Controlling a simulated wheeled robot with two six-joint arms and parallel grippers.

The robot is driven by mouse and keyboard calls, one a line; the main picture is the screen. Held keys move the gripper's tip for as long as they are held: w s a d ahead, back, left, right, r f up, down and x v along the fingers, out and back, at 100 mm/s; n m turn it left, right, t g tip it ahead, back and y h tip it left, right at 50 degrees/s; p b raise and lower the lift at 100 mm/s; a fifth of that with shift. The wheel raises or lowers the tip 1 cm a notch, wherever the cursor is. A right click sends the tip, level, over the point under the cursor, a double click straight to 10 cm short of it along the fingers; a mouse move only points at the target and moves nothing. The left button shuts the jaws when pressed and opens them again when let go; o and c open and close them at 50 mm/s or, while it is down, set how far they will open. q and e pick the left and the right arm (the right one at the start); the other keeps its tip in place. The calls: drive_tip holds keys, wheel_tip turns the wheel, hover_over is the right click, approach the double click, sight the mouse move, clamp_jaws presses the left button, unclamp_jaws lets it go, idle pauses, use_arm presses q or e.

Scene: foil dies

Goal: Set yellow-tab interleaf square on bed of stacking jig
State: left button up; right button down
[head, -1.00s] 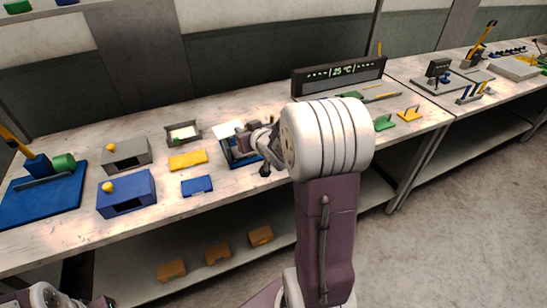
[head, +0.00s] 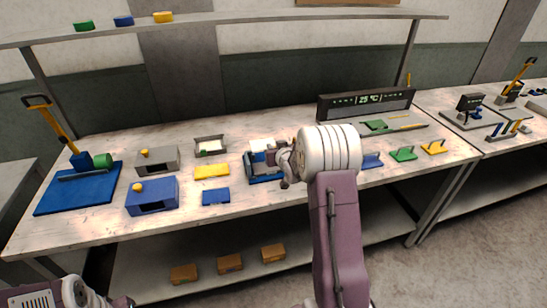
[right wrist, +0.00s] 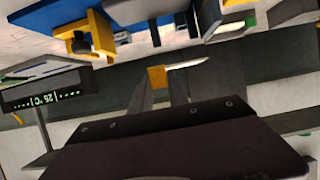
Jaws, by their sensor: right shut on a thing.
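My right gripper (head: 284,157) is over the blue stacking jig (head: 264,179) at the middle of the bench. In the right wrist view it (right wrist: 165,86) is shut on a small yellow tab (right wrist: 157,77). A thin pale sheet, the interleaf (right wrist: 188,64), sticks out beyond the tab. In the head view a white sheet (head: 259,145) shows at the jig's back edge, partly behind the gripper. I cannot tell whether it touches the bed. My left gripper (head: 123,302) is low at the left, its fingers too small to judge.
A grey tray (head: 209,139), a yellow block (head: 212,171) and a blue block (head: 216,197) lie left of the jig. Blue (head: 152,197) and grey (head: 157,161) boxes stand further left. A temperature display (head: 366,102) stands behind right. Bare bench lies in front of the jig.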

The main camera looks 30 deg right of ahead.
drive_tip(key=shift+w+f, duration=0.15)
drive_tip(key=shift+w, duration=0.15)
drive_tip(key=shift+s, duration=0.1)
wheel_tip(320, 180, down, 5)
drive_tip(key=shift+s+r+b, duration=0.15)
drive_tip(key=shift+r+b, duration=0.05)
drive_tip(key=shift+b, duration=0.15)
drive_tip(key=c, duration=1.3)
unclamp_jaws()
drive_tip(key=shift+r, duration=0.1)
